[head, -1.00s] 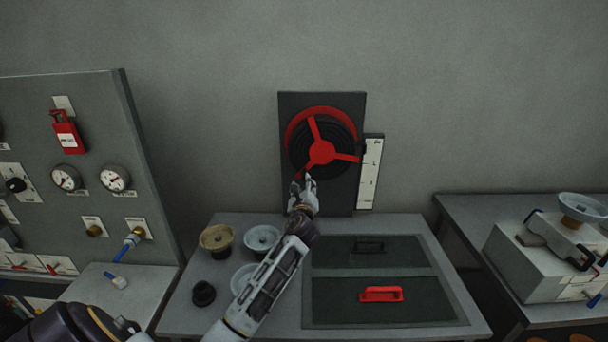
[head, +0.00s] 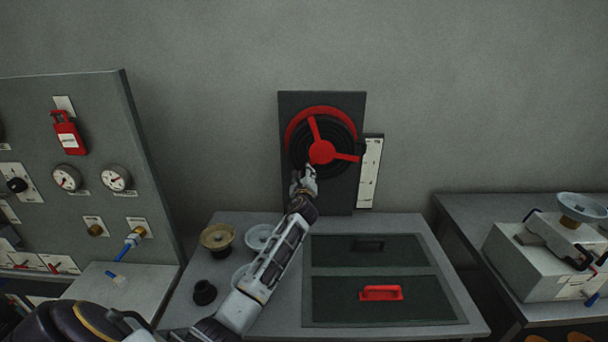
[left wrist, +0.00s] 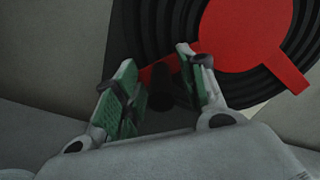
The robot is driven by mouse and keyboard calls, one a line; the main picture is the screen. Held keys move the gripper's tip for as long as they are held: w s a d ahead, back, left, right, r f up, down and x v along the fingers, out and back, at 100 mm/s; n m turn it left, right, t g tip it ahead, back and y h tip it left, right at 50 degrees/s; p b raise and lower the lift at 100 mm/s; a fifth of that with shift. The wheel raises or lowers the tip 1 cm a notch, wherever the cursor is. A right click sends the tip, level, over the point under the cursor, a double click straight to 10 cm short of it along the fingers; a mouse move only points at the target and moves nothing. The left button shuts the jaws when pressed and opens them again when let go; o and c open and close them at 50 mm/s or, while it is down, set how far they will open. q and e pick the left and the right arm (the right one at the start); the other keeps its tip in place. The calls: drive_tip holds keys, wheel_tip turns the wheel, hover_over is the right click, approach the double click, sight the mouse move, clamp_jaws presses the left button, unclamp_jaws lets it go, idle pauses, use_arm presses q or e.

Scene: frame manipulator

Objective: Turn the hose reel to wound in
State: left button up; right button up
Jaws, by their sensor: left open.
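The hose reel (head: 321,152) is mounted on a dark upright panel (head: 342,194) by the wall. It has a red three-spoke hub over black coiled hose. One spoke points up, one right and one to the lower left, where my gripper partly covers it. My left gripper (head: 307,174) is open at the lower left of the reel. In the left wrist view, a dark cylindrical handle (left wrist: 161,88) shows between the open fingers (left wrist: 156,90), beside a red spoke; contact cannot be told. The red hub (left wrist: 246,32) fills the upper right there. My right gripper is not in view.
A white marked plate (head: 371,172) stands right of the reel. Below, the bench has dark panels with a red handle (head: 381,293), and several round knobs (head: 217,238). A gauge panel (head: 100,130) stands left; a boxy device (head: 545,260) stands right.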

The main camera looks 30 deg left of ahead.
use_arm(q)
drive_tip(key=shift+w+a, duration=0.15)
drive_tip(key=shift+w, duration=0.1)
clamp_jaws()
idle(0.3)
